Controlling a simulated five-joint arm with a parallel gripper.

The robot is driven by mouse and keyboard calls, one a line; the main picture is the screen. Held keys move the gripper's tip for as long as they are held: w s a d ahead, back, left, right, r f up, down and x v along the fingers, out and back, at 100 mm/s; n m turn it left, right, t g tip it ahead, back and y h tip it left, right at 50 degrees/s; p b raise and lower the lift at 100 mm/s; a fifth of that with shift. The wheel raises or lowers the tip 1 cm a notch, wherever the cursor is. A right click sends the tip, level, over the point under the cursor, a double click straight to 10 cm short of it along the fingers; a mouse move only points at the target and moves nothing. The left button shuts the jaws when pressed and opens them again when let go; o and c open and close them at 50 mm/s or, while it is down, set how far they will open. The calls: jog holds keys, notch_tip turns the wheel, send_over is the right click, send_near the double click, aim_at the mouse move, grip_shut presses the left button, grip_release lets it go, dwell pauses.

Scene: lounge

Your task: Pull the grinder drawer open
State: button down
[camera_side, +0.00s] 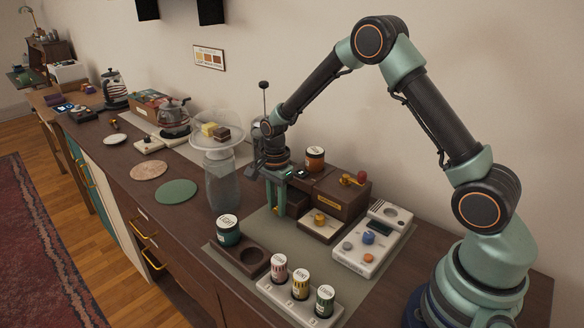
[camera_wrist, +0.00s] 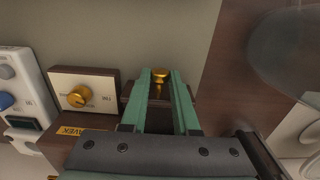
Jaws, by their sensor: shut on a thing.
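The grinder is a dark brown wooden box (camera_side: 338,194) with a red-knobbed crank, at the wall side of the counter mat. In the wrist view, part of its labelled top edge (camera_wrist: 72,131) shows. The brown drawer front (camera_wrist: 129,92) appears forward of the labelled body, with a brass knob (camera_wrist: 159,74) at its middle. My gripper (camera_wrist: 160,78) has its two green fingers shut on this knob. In the side view, my gripper (camera_side: 279,210) points down at the left end of the grinder and hides the drawer and knob.
A dial box (camera_side: 320,226) and a white scale-like panel (camera_side: 366,244) stand right of my gripper. A dark jar (camera_side: 229,231) and a rack of small jars (camera_side: 299,290) stand in front. A glass stand (camera_side: 222,180) is close on the left. Mat between is bare.

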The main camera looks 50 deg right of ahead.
jog(key=c, duration=0.7)
grip_release()
notch_tip(320, 180, up, 12)
jog(key=shift+r, duration=0.1)
